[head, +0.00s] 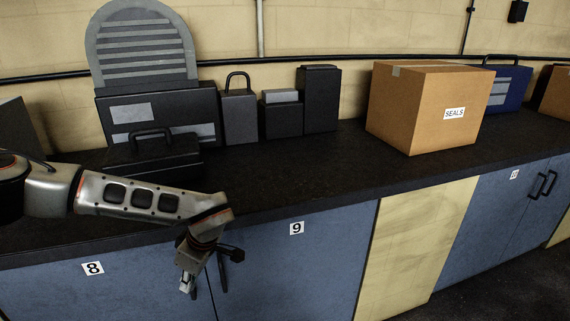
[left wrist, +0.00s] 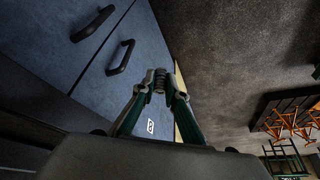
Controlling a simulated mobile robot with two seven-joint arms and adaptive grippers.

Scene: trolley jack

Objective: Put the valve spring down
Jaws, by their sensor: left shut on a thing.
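My left gripper (head: 212,265) hangs in front of the bench's front edge, near the cabinet door marked 9, with its fingers down. In the left wrist view its two dark fingers (left wrist: 158,82) come together on the valve spring (left wrist: 158,78), a small grey ringed piece between the fingertips. The spring is held in the air. In the head view I cannot make the spring out clearly. My right gripper is in neither view.
The dark bench top (head: 300,180) is clear in its front middle. A SEALS carton (head: 415,105) stands right, a dark toolbox (head: 150,155) left, several dark cases behind. Blue cabinets (head: 290,260) lie below. The left wrist view shows floor (left wrist: 240,60) and orange-framed furniture (left wrist: 285,120).

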